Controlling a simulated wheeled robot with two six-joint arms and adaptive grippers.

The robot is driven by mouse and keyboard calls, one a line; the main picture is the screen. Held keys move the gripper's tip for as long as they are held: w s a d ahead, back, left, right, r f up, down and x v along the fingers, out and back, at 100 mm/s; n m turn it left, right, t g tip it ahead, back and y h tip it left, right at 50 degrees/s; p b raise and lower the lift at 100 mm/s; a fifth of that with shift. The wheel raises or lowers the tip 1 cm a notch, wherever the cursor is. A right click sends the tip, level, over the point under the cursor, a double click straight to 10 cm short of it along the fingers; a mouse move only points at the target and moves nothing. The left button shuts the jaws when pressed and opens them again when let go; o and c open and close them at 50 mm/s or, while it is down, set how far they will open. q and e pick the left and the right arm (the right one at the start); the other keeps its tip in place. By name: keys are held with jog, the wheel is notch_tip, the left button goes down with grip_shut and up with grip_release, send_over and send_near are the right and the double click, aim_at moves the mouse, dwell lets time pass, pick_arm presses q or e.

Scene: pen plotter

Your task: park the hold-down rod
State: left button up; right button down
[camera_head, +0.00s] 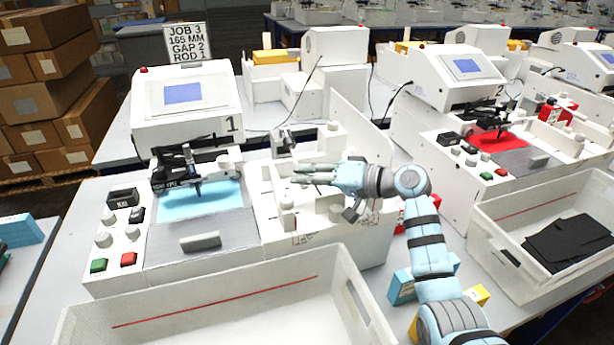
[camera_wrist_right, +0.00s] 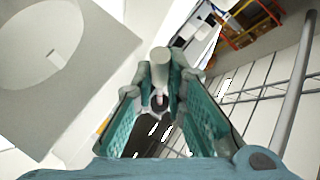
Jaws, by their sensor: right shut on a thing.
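My right gripper (camera_head: 300,173) reaches in from the right over the right-hand part of plotter 1 (camera_head: 185,108). In the right wrist view its green-padded fingers (camera_wrist_right: 160,85) are closed on a pale grey cylindrical piece (camera_wrist_right: 161,58), which looks like the end of the hold-down rod. The rest of that rod is hidden by the fingers or too small to make out. The plotter's pen carriage (camera_head: 190,165) stands over a light blue sheet (camera_head: 198,200). My left gripper is in neither view.
A sign (camera_head: 187,43) reads JOB 3, 165 MM, GAP 2, ROD 1. A white bin (camera_head: 240,290) stands in front of plotter 1. A white upright panel (camera_head: 360,130) rises just behind my right gripper. A second plotter (camera_head: 460,75) stands to the right.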

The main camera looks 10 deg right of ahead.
notch_tip(320, 180, up, 9)
jog(key=m+g+h+p, duration=0.2)
jog(key=m+g+p, duration=0.1)
jog(key=p, duration=1.3)
jog(key=shift+g+p, duration=0.35)
jog(key=shift+g, duration=0.55)
jog(key=c, duration=1.6)
grip_release()
jog(key=shift+w, duration=0.1)
jog(key=shift+d+r, duration=0.1)
